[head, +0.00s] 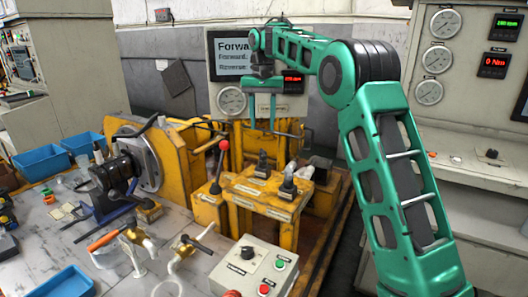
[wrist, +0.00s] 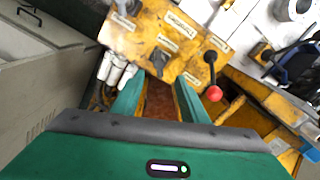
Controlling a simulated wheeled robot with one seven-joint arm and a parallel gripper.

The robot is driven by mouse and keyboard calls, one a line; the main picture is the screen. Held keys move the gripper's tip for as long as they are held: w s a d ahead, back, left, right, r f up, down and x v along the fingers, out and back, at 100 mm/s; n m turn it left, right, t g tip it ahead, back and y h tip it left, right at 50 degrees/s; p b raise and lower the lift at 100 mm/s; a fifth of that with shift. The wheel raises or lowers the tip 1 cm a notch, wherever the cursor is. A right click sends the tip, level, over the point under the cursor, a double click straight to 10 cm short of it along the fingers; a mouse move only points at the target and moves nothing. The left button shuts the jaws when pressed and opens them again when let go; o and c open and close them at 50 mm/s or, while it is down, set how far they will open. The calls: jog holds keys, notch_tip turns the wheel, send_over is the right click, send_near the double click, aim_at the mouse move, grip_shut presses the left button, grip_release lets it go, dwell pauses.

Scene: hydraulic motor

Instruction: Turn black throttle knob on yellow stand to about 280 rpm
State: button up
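The yellow stand (head: 245,193) is in the middle of the head view and at the top of the wrist view (wrist: 140,38). It carries two black knobs: one at the back (head: 262,165) and one at the front right (head: 289,178). They also show in the wrist view, one near the middle (wrist: 160,60) and one at the top edge (wrist: 128,7). Their labels are too small to tell which is the throttle. My gripper (head: 262,127) is open and empty, pointing down above the stand's back side. In the wrist view its fingertips (wrist: 160,85) are apart, short of the middle knob.
A red-balled lever (head: 222,147) stands left of the knobs, beside the right finger in the wrist view. White cylinders are at the stand's right. A panel at right has gauges, a green display (head: 507,21), hard to read, and a red display (head: 493,65) reading 0 Nm.

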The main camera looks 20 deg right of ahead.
aim_at(263, 152)
notch_tip(263, 152, down, 11)
jog(key=shift+r, duration=0.2)
dwell(0.3)
grip_shut()
jog(key=shift+d, duration=0.25)
jog(key=shift+a, duration=0.1)
